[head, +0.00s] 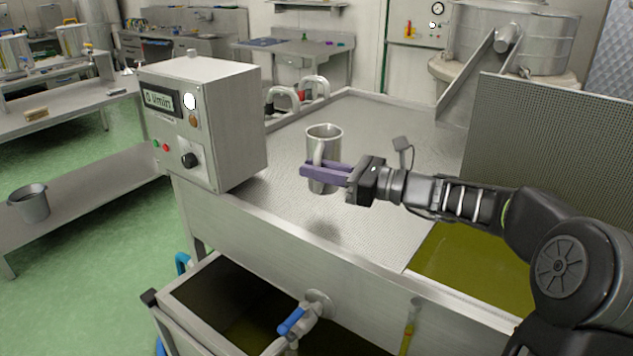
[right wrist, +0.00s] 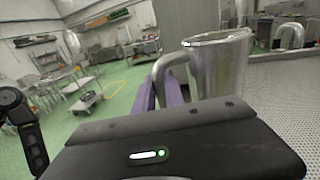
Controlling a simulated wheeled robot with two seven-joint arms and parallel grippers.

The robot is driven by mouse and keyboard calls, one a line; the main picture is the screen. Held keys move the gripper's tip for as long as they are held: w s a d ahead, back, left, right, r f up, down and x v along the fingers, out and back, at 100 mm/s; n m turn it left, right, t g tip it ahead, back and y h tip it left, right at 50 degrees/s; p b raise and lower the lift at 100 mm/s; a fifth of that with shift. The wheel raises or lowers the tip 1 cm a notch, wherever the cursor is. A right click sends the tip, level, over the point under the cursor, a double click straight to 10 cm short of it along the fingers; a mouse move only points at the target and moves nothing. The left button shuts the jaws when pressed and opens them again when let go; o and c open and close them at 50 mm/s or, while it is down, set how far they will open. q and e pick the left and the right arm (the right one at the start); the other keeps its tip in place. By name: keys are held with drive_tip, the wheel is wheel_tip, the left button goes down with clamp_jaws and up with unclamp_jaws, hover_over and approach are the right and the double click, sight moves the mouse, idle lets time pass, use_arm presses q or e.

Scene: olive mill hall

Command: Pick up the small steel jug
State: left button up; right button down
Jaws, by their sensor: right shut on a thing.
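The small steel jug (head: 324,140) is upright in the head view, over the perforated metal top of the tank. A shadow on the top below suggests that it is held a little above the surface. My right gripper (head: 325,172) comes in from the right with its purple fingers shut on the jug's handle side. In the right wrist view the jug (right wrist: 219,68) stands beyond the purple fingers (right wrist: 160,95), its handle at the left between them. The exact grip on the handle is partly hidden.
A grey control box (head: 225,125) stands left of the jug on the tank's edge. The perforated top (head: 385,125) is clear around the jug. Greenish-yellow oil (head: 470,275) shows at the right. A blue-handled valve (head: 292,321) is at the front. A metal bucket (head: 30,205) sits far left.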

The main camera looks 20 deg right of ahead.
sight(316, 153)
drive_tip(key=shift+r, duration=1.45)
